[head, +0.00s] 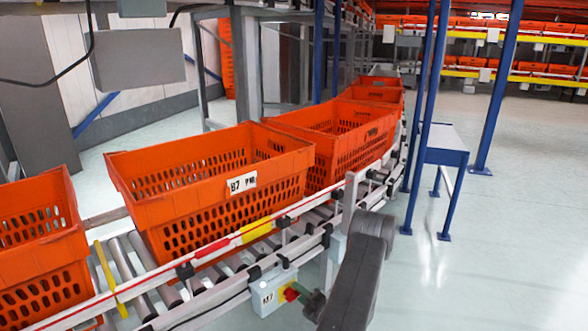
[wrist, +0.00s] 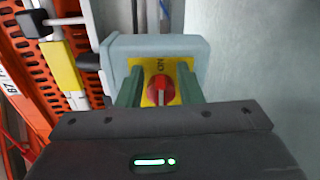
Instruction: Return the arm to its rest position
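My gripper (wrist: 160,84) shows in the wrist view with its two green fingers apart, one on each side of a red rotary knob (wrist: 158,90). Gaps show between the knob and both fingers, so it is open and not clamped on the knob. The knob sits on a yellow plate marked "ON", on a pale grey-blue switch box (wrist: 205,55). In the head view my arm reaches down at the lower middle, with the gripper (head: 302,293) right beside the switch box (head: 265,297). The lower arm is cut off by the frame.
The box is mounted on the side of a roller conveyor (head: 195,310) carrying several orange totes, one in the middle (head: 215,205) labelled "B7". A blue-legged stand (head: 445,150) is at the right. The floor (head: 500,260) at right is clear.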

